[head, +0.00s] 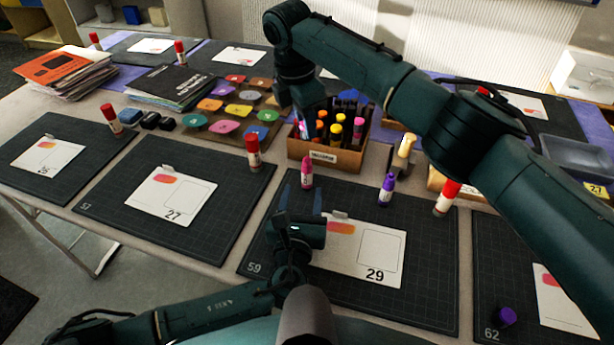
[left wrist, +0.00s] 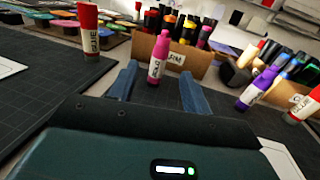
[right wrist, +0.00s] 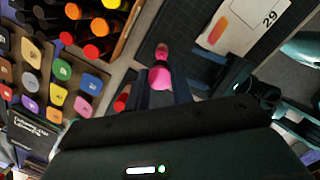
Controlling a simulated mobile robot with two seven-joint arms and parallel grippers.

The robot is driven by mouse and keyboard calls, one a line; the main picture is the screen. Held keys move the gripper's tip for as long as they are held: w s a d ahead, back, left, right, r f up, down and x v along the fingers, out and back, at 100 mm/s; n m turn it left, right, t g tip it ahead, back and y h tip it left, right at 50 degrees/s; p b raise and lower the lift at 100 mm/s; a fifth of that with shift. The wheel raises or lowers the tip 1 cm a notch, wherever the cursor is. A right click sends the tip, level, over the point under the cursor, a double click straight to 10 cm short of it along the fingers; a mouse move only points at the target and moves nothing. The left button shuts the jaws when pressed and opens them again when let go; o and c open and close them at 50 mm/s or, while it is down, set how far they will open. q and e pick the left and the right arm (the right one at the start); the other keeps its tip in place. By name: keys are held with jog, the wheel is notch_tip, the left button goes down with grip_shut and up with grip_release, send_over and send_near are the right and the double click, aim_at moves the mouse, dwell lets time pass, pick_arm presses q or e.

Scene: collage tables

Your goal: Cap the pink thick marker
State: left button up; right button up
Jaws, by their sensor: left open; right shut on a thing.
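The pink thick marker (head: 307,173) stands upright near the far edge of mat 59, with its pink tip end up. It also shows in the left wrist view (left wrist: 157,62). My left gripper (head: 303,192) is open and low over the mat, its fingertips near the marker's two sides, apart from it. My right gripper (head: 303,124) points down above the front of the marker box, shut on a pink cap (right wrist: 160,77). In the right wrist view the marker's pink top (right wrist: 162,52) shows beyond the cap, apart from it. The cap is partly hidden by the fingers.
A cardboard box of markers (head: 325,158) stands just behind the pink marker. A purple marker (head: 387,189) stands to its right. Glue sticks (head: 253,152) (head: 447,197) stand on either side. A card (head: 362,250) lies on mat 59. A purple cap (head: 505,316) lies on mat 62.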

aim_at(306, 174)
pick_arm(q)
jog(key=w, duration=0.6)
jog(key=shift+w+d, duration=0.3)
jog(key=shift+d, duration=0.05)
jog(key=shift+c, duration=0.2)
grip_shut()
